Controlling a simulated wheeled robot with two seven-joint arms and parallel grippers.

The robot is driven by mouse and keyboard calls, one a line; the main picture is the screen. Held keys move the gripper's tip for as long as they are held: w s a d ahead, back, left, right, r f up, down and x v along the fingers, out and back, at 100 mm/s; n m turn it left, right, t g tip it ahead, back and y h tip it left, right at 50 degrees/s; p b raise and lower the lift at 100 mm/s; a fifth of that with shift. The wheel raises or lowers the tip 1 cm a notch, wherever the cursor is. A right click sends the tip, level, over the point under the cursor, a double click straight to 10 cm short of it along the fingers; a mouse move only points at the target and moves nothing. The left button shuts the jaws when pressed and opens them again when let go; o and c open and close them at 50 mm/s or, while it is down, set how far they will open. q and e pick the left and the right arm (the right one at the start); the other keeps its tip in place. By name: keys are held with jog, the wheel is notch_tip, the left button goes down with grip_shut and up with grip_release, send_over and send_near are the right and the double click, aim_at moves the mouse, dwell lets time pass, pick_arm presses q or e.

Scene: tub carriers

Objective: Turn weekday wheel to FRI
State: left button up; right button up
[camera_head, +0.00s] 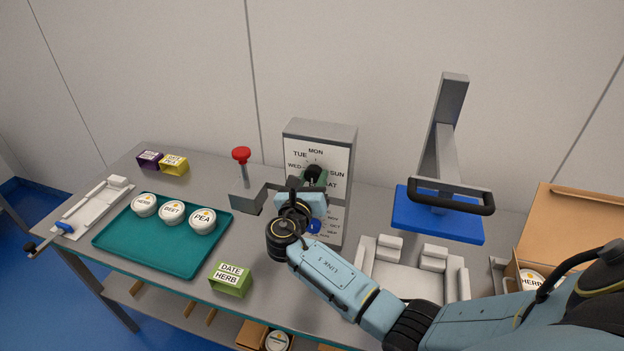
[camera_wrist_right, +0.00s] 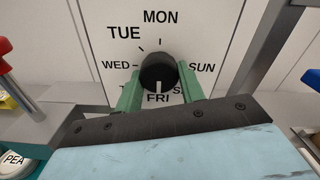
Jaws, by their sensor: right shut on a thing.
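The weekday dial panel (camera_head: 335,140) stands upright at the back middle of the table, with day names around a black knob. In the right wrist view the black weekday wheel (camera_wrist_right: 158,70) has a white mark that points straight down at the FRI label (camera_wrist_right: 158,98). My right gripper (camera_wrist_right: 160,90) has its green fingers on both sides of the wheel, shut on it. In the head view my right gripper (camera_head: 314,178) covers part of the dial, including the lower labels. The THU label is mostly hidden by a finger. My left gripper is not in view.
A lower dial with a blue knob (camera_head: 314,227) sits beneath. A red-knobbed lever (camera_head: 241,155) stands left. A teal tray (camera_head: 150,246) holds white tubs; a green DATE HERB block (camera_head: 231,281) lies in front. A blue press plate (camera_head: 412,222) stands right.

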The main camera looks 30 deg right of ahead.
jog(key=shift+f, duration=0.1)
jog(key=o, duration=1)
jog(key=shift+c, duration=0.2)
jog(key=shift+s, duration=0.1)
jog(key=b+v, duration=0.1)
jog(key=v, duration=1.2)
jog(key=shift+b, duration=0.4)
jog(key=shift+s, duration=0.15)
